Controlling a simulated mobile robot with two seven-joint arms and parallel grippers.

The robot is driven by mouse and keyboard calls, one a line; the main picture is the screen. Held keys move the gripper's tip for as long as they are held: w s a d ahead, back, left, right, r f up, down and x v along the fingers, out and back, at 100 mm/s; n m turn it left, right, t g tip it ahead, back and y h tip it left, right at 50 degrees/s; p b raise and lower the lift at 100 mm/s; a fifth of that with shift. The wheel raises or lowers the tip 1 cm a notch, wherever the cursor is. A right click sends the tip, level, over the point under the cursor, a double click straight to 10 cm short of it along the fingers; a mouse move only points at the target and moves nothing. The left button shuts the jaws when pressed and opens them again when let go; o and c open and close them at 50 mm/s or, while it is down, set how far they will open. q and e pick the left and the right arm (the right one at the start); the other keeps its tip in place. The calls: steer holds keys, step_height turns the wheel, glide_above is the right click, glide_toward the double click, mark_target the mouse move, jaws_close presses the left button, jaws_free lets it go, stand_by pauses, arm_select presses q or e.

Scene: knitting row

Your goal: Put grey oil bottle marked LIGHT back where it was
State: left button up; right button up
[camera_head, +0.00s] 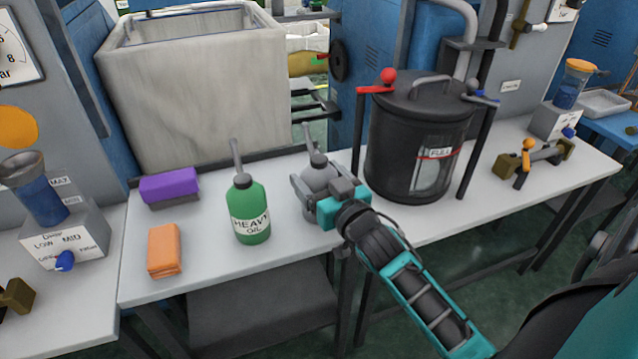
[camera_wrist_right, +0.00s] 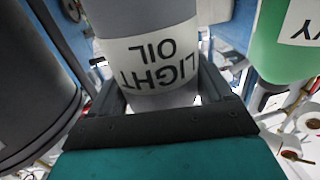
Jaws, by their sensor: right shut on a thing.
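The grey oil bottle (camera_head: 318,172) stands upright at the bench, its spout pointing up, right of the green HEAVY OIL bottle (camera_head: 249,207). My right gripper (camera_head: 320,200) is shut around its body from the front right and hides much of it. In the right wrist view the bottle's white label (camera_wrist_right: 152,55) reads LIGHT OIL, upside down, between the two fingers (camera_wrist_right: 165,95). I cannot tell whether its base touches the bench top. My left gripper is not in view.
The white bench (camera_head: 205,275) also carries a purple block (camera_head: 169,186), an orange block (camera_head: 164,250) and a large black canister (camera_head: 415,140) close to the right of my gripper. A big grey bin (camera_head: 200,90) stands behind. Bench room is free in front of the bottles.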

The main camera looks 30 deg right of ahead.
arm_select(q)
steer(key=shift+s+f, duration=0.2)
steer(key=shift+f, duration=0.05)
arm_select(e)
steer(key=shift+f, duration=0.1)
steer(key=shift+f, duration=0.1)
steer(key=o, duration=1.2)
steer(key=shift+f, duration=0.1)
steer(key=shift+c, duration=0.2)
steer(key=shift+s+r, duration=0.1)
steer(key=shift+r, duration=0.1)
